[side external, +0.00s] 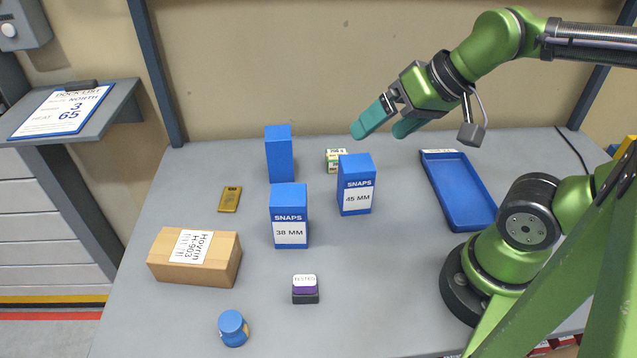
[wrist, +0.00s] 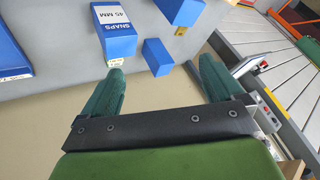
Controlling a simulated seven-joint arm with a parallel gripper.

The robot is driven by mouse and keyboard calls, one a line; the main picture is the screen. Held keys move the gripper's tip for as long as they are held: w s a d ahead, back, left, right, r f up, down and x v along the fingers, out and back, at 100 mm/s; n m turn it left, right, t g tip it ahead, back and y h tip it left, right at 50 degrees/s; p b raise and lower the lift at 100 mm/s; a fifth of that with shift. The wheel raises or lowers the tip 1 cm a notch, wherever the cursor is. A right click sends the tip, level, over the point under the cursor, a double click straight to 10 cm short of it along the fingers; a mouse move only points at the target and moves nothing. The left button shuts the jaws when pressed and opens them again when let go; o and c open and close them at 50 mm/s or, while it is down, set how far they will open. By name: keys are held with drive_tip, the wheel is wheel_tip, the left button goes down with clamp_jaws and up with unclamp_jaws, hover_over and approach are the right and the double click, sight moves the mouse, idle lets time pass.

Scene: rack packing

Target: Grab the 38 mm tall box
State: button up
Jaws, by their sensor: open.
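The blue box labelled "SNAPS 38 MM" (side external: 290,204) stands upright near the middle of the table, its label facing the side camera. A blue box at the top edge of the wrist view (wrist: 182,9) appears to be the same one, its label out of sight. A similar blue box labelled "45 MM" (side external: 356,172) stands to its right, and also shows in the wrist view (wrist: 118,46). A plain-faced blue box (side external: 279,152) stands behind it. My gripper (side external: 378,133) is open and empty, in the air above the back of the table, apart from all boxes.
A blue tray (side external: 489,219) lies at the right. A small green-and-white box (side external: 333,167) sits behind the 45 MM box.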

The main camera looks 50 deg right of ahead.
drive_tip(key=n+g, duration=0.4)
drive_tip(key=n, duration=0.8)
approach(293, 192)
drive_tip(key=shift+y, duration=0.4)
drive_tip(key=x, duration=0.8)
drive_tip(key=shift+d+f, duration=0.15)
drive_tip(key=shift+d, duration=0.2)
drive_tip(key=shift+a+x, duration=0.15)
drive_tip(key=shift+x, duration=1.2)
drive_tip(key=shift+a+x, duration=0.15)
drive_tip(key=shift+x, duration=1.2)
drive_tip(key=shift+c, duration=0.2)
drive_tip(key=c, duration=1.2)
